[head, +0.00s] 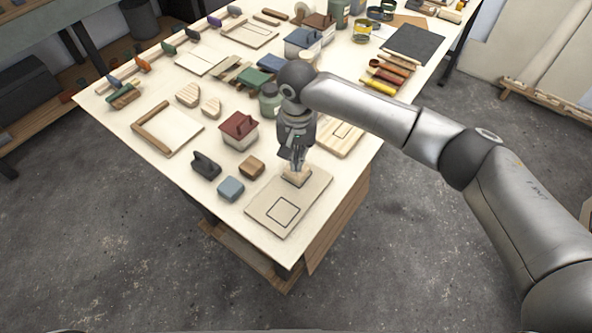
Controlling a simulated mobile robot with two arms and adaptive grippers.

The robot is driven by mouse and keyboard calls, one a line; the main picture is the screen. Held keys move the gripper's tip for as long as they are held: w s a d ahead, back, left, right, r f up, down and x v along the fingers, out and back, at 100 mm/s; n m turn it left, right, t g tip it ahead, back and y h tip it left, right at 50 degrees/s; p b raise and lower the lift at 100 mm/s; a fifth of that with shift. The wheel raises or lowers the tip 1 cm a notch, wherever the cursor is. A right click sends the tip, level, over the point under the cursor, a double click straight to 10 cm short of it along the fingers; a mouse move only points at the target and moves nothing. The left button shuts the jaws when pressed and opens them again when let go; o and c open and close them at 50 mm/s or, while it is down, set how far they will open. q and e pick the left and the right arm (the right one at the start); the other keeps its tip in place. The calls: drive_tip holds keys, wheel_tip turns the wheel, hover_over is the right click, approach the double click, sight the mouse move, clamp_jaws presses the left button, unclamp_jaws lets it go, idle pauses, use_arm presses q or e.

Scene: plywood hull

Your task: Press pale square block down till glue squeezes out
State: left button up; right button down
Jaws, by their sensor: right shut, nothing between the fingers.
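The pale square block (297,178) sits on the far part of a light plywood board (262,205) near the table's front corner. My right gripper (296,169) points down from above, shut, with its fingertips at or just above the block's top; I cannot tell whether they touch. A drawn square outline (283,211) shows bare on the near part of the board. No squeezed-out glue can be made out at this size. My left gripper is not in view.
A blue-grey block (231,188), a brown block (252,166) and a dark-handled tool (206,165) lie left of the board. A red-roofed small house (239,130) stands behind them. A second outlined board (341,136) lies behind my gripper. The table's front edge is close.

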drive_tip(key=shift+f, duration=1.05)
idle(0.8)
drive_tip(key=shift+s+f, duration=0.2)
drive_tip(key=shift+f, duration=0.1)
idle(0.8)
drive_tip(key=r+p, duration=0.3)
drive_tip(key=p, duration=0.1)
drive_tip(key=r+p, duration=0.4)
drive_tip(key=shift+w+r, duration=0.2)
drive_tip(key=shift+r, duration=0.05)
idle(0.5)
drive_tip(key=shift+f, duration=0.1)
idle(0.3)
